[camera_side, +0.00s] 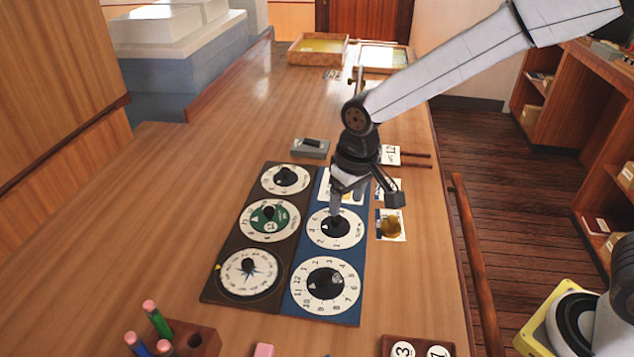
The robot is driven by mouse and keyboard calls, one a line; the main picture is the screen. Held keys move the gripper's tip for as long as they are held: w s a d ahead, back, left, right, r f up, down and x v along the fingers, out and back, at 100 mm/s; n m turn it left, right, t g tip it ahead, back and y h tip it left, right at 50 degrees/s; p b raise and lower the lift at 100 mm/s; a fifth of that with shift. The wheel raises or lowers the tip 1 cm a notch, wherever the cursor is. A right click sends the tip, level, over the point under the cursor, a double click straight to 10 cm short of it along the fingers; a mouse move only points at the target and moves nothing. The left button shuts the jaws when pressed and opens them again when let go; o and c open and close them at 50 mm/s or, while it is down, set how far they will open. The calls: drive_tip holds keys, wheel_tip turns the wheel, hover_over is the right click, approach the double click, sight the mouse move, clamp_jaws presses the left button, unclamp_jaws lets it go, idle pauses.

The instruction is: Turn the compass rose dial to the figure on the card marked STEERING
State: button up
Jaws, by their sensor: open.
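The compass rose dial (236,283) is a white round dial with a blue star and a dark knob, at the near left of the dark panel. A small yellow marker sits at its upper left rim. My gripper (336,215) is open and points down at the knob of the middle dial (350,240) on the blue panel, right of the compass rose dial. I cannot tell whether it touches that knob. Cards lie right of the panels: a far card (390,154) seems to read 12, a middle card is partly hidden, and a near card (386,215) lies under a yellowish round thing. I cannot read STEERING on any.
Other dials stand close by: a green-centred dial (268,236), a small far dial (285,194) and a numbered near dial (325,302). A grey box (310,148) lies behind the panels. A wooden pen block (196,338) stands near left. The table left of the panels is clear.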

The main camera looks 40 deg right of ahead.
drive_tip(key=w+a, duration=0.4)
drive_tip(key=a, duration=0.6)
drive_tip(key=r+n+g, duration=0.1)
hover_over(247, 262)
drive_tip(key=shift+f, duration=0.1)
drive_tip(key=shift+f, duration=3.85)
clamp_jaws()
